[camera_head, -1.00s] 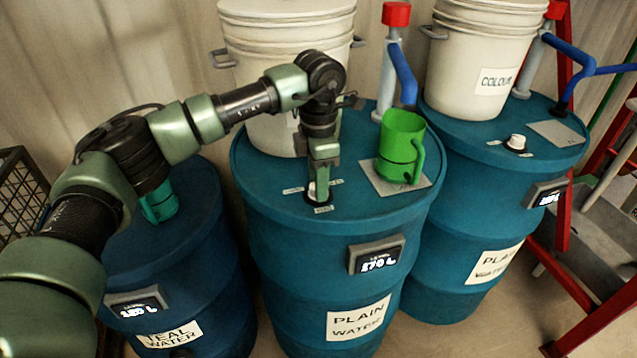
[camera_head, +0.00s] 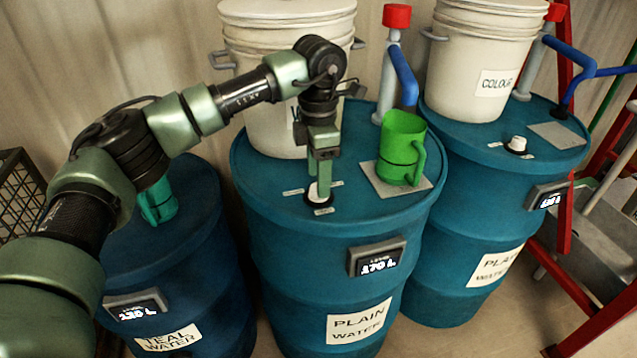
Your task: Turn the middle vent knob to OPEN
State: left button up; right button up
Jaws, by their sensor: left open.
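The middle vent knob (camera_head: 313,196) is a small pale knob on a dark round base, on top of the middle blue drum (camera_head: 260,198). Small white labels sit around it; their words are too small to read. My left gripper (camera_head: 320,180) points down right at the knob, with its jaws open. Its fingers partly cover the knob, and I cannot tell whether they touch it. The knob's pointing direction is hidden. My right gripper is not in view.
A green jug (camera_head: 402,150) stands on a grey plate right of the knob. White buckets (camera_head: 262,60) and a red-topped pump (camera_head: 396,16) stand behind. The right drum (camera_head: 470,165) has its own vent knob (camera_head: 517,144). A left drum (camera_head: 200,240) stands below my arm.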

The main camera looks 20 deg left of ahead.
pick_arm(q)
notch_tip(320, 180, up, 6)
jog(key=shift+f+b, duration=0.25)
jog(key=shift+b, duration=0.15)
